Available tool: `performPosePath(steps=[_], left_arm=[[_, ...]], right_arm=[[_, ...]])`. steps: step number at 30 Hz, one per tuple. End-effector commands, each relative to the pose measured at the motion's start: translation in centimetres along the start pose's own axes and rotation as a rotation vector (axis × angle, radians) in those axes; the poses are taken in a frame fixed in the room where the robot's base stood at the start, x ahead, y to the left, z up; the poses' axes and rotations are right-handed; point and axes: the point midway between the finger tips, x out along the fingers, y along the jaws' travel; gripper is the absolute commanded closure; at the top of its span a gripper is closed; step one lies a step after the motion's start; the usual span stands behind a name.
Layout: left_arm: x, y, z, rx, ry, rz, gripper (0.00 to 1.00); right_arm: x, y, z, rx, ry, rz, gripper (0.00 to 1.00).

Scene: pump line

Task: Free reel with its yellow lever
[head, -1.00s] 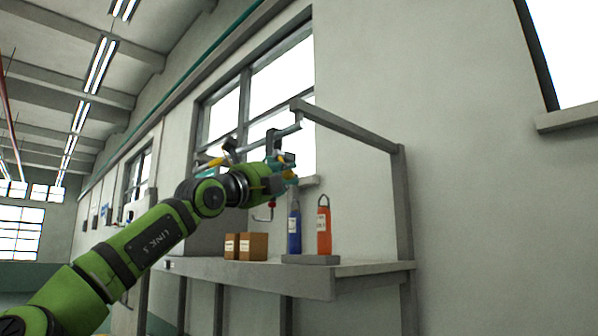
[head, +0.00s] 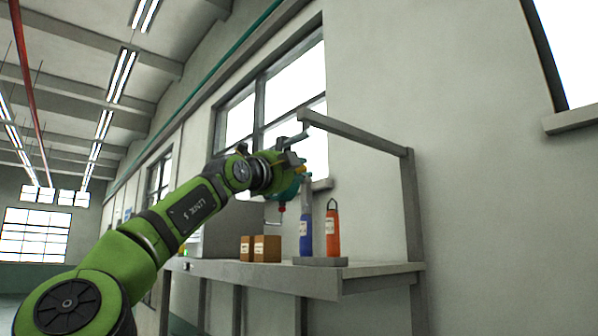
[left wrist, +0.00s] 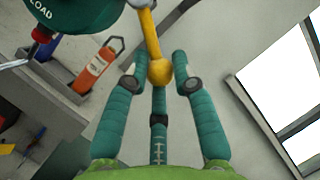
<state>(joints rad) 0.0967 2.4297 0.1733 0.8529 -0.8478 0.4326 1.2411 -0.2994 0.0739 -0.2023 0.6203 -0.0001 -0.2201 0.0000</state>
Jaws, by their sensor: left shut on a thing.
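The reel is a round dark teal body marked "LOAD" (left wrist: 72,12) at the top left of the left wrist view. In the head view the teal reel (head: 288,187) hangs above the bench, partly hidden by my left arm. Its yellow lever (left wrist: 149,35) runs down from the top of the left wrist view to a rounded end. My left gripper (left wrist: 160,76) has its teal fingers on either side of that end and is shut on it. In the head view my left gripper (head: 297,164) is small and partly hidden. My right gripper is not in view.
Below the reel stands a grey bench (head: 330,283) with two brown boxes (head: 266,248), a blue bottle (head: 305,236) and an orange bottle (head: 333,232). A grey frame beam (head: 355,134) runs above. A red hook piece (left wrist: 42,34) hangs under the reel.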

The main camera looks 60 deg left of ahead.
Motion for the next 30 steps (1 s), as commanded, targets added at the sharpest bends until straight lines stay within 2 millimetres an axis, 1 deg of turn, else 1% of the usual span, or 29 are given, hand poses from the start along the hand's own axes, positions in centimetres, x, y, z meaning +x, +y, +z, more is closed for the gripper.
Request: performPosePath(steps=[1,6,7,8,9,18,22,26,30], left_arm=[[-0.2,-0.6,0.3,-0.002,-0.007,-0.015,1.00],[-0.2,-0.6,0.3,-0.002,-0.007,-0.014,1.00],[-0.2,-0.6,0.3,-0.002,-0.007,-0.014,0.70],[-0.2,-0.6,0.3,-0.002,-0.007,-0.014,0.58],[-0.2,-0.6,0.3,-0.002,-0.006,-0.013,0.50],[-0.1,-0.2,0.1,-0.001,-0.003,-0.005,0.50],[-0.5,-0.2,0.1,0.001,-0.001,-0.005,0.50],[-1.6,-0.4,0.1,0.003,-0.001,-0.008,0.50],[-3.7,-0.5,0.1,0.004,-0.002,-0.009,0.50]], right_arm=[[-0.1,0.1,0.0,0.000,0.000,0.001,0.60],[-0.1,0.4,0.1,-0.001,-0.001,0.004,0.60],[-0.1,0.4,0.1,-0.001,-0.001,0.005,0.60],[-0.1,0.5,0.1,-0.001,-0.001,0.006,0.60],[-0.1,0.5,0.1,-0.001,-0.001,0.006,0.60],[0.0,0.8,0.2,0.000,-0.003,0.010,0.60],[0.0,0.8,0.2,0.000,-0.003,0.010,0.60],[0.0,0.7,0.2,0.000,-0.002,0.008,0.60],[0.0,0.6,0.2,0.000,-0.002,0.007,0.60]])
